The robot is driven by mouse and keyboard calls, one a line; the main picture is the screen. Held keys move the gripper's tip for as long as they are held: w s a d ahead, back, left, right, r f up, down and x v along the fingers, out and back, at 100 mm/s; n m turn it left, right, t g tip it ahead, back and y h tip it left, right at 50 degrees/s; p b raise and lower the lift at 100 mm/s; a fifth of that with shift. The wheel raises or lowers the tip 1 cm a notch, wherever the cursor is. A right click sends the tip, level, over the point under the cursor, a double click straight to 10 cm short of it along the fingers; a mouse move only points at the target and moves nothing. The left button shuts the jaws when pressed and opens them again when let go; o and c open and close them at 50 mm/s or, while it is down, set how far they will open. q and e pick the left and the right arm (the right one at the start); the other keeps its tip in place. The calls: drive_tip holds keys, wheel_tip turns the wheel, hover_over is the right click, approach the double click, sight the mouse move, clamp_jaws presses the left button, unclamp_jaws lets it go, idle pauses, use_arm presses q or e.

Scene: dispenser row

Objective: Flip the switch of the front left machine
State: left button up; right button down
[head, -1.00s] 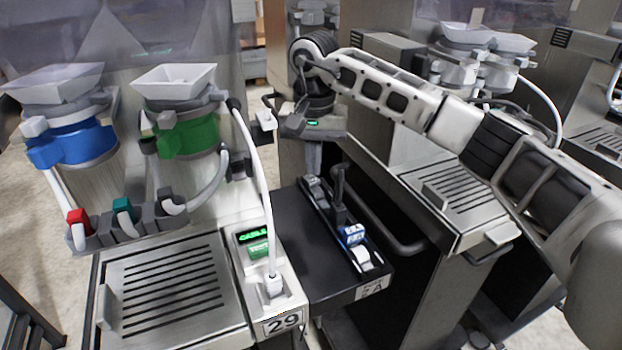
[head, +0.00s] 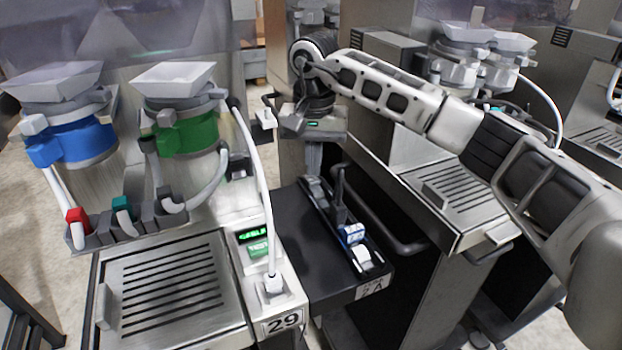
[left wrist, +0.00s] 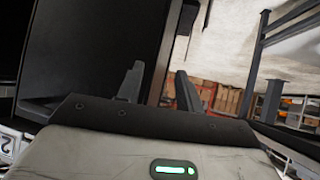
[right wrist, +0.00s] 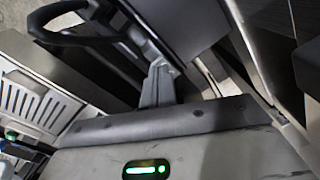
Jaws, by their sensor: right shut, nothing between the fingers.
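The front left machine, with a blue dispenser (head: 75,140) and a green dispenser (head: 187,132), stands at the left in the head view; its plate (head: 283,321) reads 29. A small pale box (head: 265,118) sticks out at its right side; I cannot tell whether it is the switch. My right gripper (head: 314,158) is shut and empty, pointing down just right of that box and apart from it, above the far end of a black shelf. It also shows in the right wrist view (right wrist: 158,85). My left gripper (left wrist: 157,82) is open and empty, away from the machine.
The black shelf (head: 318,283) right of the machine carries a rail with an upright dark lever (head: 339,185). A white cable (head: 262,190) hangs down the machine's right side. A second machine with a drip tray (head: 458,195) stands behind, under my right arm.

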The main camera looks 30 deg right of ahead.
sight(314, 180)
drive_tip(key=shift+f+b, duration=0.55)
drive_tip(key=shift+f, duration=0.35)
drive_tip(key=shift+r, duration=0.15)
drive_tip(key=shift+r+p, duration=2.65)
drive_tip(key=shift+r, duration=0.8)
drive_tip(key=shift+f, duration=0.1)
